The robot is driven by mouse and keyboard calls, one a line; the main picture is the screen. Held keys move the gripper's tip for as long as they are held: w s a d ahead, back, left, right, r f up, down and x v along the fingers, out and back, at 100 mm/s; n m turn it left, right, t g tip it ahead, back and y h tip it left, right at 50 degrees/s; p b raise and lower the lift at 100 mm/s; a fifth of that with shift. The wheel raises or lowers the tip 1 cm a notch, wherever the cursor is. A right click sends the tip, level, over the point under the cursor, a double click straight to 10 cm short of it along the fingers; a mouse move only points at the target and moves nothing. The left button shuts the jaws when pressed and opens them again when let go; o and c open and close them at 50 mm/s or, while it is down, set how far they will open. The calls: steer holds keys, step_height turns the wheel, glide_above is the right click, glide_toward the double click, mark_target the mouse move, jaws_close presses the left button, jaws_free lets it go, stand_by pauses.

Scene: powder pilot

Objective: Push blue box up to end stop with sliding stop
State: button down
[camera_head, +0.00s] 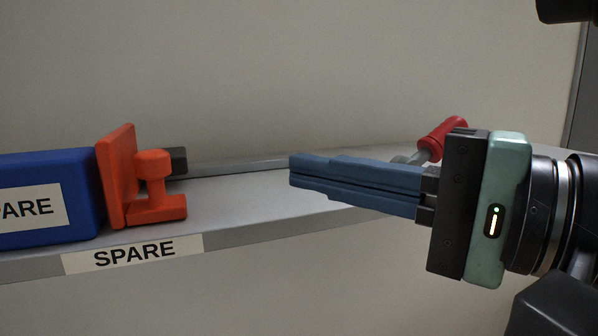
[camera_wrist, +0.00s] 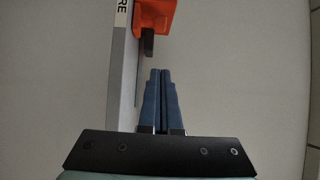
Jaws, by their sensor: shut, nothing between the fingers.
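The blue box (camera_head: 45,170), with a white label, stands on the shelf at the left edge of the head view and is cut off there. The orange sliding stop (camera_head: 118,180) stands upright at the box's right side, apparently touching it. It has a knob on its right part, and it also shows at the top of the wrist view (camera_wrist: 154,18). My gripper (camera_head: 291,171) is shut and empty. It points left, to the right of the sliding stop with a clear gap between. Its blue fingers also show in the wrist view (camera_wrist: 160,72). The end stop cannot be made out.
The grey shelf (camera_head: 250,205) has a front edge with a "SPARE" label (camera_head: 133,253). A metal rail (camera_head: 235,165) runs along its back, with a dark block (camera_head: 178,160) near the stop. A red handle (camera_head: 442,138) is behind my gripper. The shelf between stop and fingertips is bare.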

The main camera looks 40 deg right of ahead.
mark_target(154, 162)
steer(key=x, duration=0.5)
steer(key=b+x, duration=0.1)
steer(key=x, duration=0.2)
steer(key=shift+w+a+f, duration=0.25)
steer(key=shift+w+f, duration=0.05)
steer(key=shift+w+a+r, duration=0.15)
steer(key=shift+a, duration=0.85)
steer(key=shift+w+a, duration=0.5)
steer(key=shift+a, duration=0.05)
steer(key=shift+s, duration=0.15)
